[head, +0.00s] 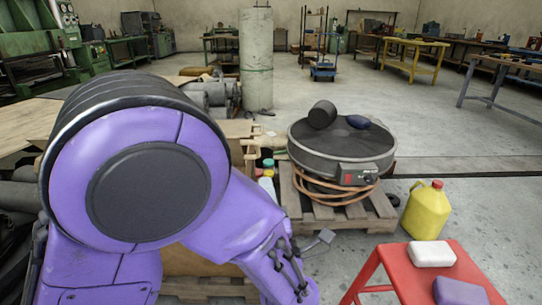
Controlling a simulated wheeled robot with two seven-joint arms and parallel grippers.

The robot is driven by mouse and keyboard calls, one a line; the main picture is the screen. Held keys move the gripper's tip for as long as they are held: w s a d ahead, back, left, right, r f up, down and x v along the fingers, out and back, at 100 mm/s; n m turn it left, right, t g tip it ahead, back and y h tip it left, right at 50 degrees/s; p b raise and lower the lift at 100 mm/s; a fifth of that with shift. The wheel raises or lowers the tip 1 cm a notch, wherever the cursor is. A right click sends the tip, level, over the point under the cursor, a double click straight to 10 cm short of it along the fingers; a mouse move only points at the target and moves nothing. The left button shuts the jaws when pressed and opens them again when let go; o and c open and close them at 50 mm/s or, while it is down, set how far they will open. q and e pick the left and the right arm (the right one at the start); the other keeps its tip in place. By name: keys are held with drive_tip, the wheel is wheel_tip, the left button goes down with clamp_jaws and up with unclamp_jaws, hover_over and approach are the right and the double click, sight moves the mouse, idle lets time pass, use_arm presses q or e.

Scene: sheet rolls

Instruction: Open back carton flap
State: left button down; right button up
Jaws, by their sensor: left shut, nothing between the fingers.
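My left arm fills the left foreground and covers most of the carton. Brown cardboard of the carton (238,130) shows just right of my arm, with a lower part below the arm. The back flap cannot be made out clearly, and how far it stands open is hidden. My left gripper (290,268) is low in the middle, in front of the carton's right side. It is shut and empty; whether it touches the carton cannot be told. My right gripper is out of view.
A round dark drum-like device (342,150) with a black cylinder on top stands on a wooden pallet (350,212) to the right. A yellow jug (424,210) and a red stool (405,275) holding a white and a purple block are at right. Open floor lies behind.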

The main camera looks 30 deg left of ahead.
sight(258, 145)
use_arm(q)
drive_tip(key=p+x, duration=0.1)
drive_tip(key=x, duration=0.8)
drive_tip(key=shift+a+p, duration=0.1)
drive_tip(key=shift+p, duration=0.2)
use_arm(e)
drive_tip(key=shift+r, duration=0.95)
use_arm(q)
drive_tip(key=shift+r, duration=0.1)
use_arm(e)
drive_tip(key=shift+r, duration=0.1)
